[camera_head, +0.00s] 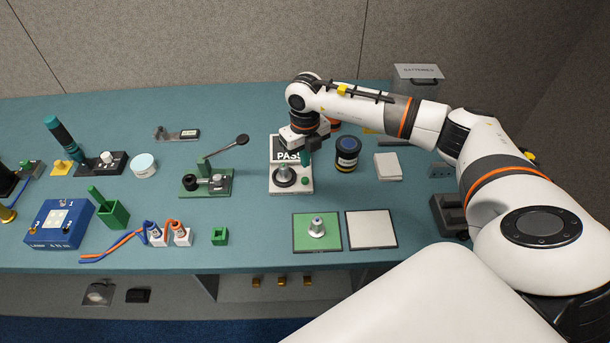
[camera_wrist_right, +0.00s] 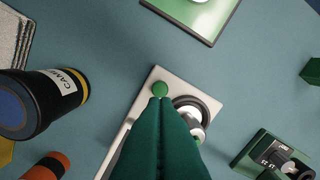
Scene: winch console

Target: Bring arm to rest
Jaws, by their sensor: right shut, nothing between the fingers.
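My right arm reaches in from the right over the table in the head view. Its gripper (camera_head: 306,162) points down with its green fingers closed together and empty. The fingers are over a white tester (camera_head: 277,190) with a PASS display (camera_head: 289,156), close to its green button (camera_head: 305,181). In the right wrist view the fingertips (camera_wrist_right: 160,100) appear just beside the green button (camera_wrist_right: 160,89). I cannot tell whether they touch it. Part of the tester is hidden behind the gripper. My left gripper is not in view.
A dark jar (camera_head: 347,153) stands right of the tester, with a grey pad (camera_head: 388,167) beyond it. A green lever press (camera_head: 206,183) is on the left. A green mat (camera_head: 330,242) with a small part (camera_head: 317,227) and a pale mat (camera_head: 371,229) lie in front.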

